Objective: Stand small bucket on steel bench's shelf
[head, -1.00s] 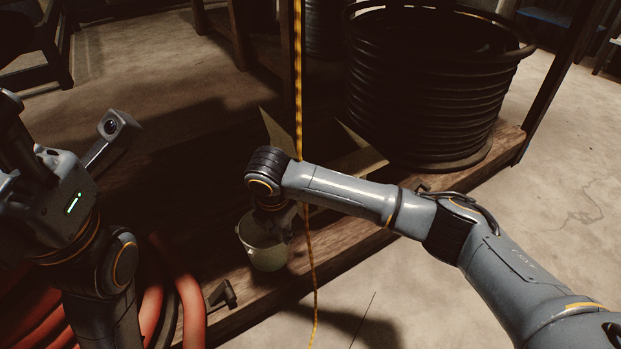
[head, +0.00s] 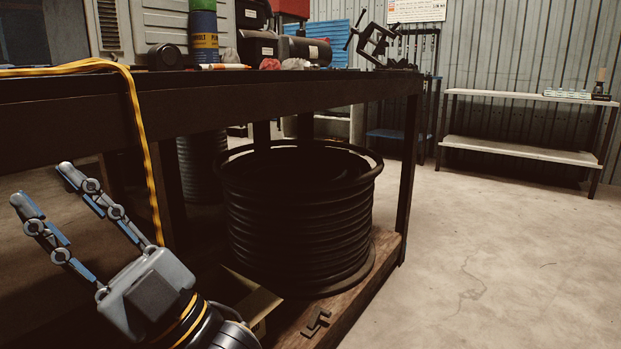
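The small bucket is not in view now. A long, light-topped bench (head: 528,97) with dark legs stands against the back wall at the right. Its lower shelf (head: 520,150) is bare where I see it; it looks like the steel bench.
The dark workbench (head: 290,97) fills the left, with tools on top and a yellow cord (head: 146,150) hanging from it. A black hose coil (head: 300,220) and an open box (head: 258,305) stand on its wooden lower shelf (head: 345,305). Concrete floor at right is clear.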

